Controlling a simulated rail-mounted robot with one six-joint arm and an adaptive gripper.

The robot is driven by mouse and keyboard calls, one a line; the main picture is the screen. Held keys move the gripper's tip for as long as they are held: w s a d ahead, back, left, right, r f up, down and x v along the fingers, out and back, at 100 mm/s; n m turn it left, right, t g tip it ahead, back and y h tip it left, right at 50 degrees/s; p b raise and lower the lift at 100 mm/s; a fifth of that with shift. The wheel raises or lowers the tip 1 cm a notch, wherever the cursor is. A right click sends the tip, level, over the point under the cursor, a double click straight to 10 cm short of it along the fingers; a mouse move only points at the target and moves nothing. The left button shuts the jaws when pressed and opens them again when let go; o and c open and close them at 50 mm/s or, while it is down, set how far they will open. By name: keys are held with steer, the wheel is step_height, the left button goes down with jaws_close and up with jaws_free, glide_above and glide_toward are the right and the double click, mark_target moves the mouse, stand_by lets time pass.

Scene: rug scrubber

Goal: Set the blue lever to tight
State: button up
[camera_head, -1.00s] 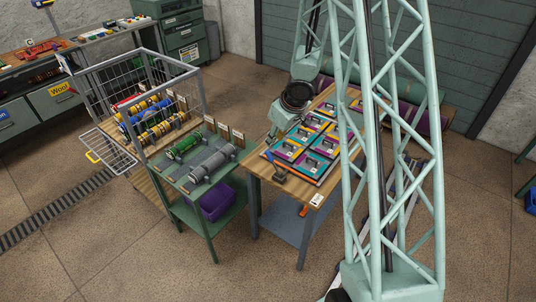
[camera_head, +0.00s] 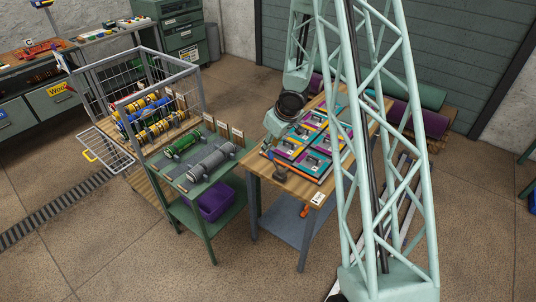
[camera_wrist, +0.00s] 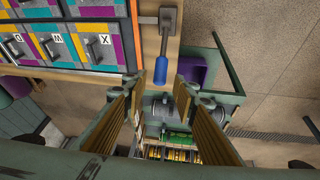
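The blue lever (camera_wrist: 161,69) shows in the wrist view as a blue grip on a grey stem, fixed to a grey base block on the wooden table's edge. The grip points toward my gripper. In the head view its grey base (camera_head: 279,174) shows at the table's near left corner, and the blue grip is hidden by my gripper (camera_head: 276,126). In the wrist view my gripper (camera_wrist: 156,84) is open and empty, its two fingers wide apart. The grip's end lies near the gap between the fingertips, with no visible contact. No readable "tight" mark shows.
Colourful panels with handles (camera_head: 308,146) cover the wooden table (camera_head: 262,178) beside the lever. A green table (camera_head: 202,188) with rollers stands to the left, with a purple bin (camera_head: 215,202) on its lower shelf. A wire cage (camera_head: 190,82) stands behind it.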

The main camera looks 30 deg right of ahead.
mark_target(274, 161)
steer(key=shift+b+x, duration=1)
steer(key=shift+x, duration=1.8)
steer(key=shift+c, duration=0.4)
jaws_close()
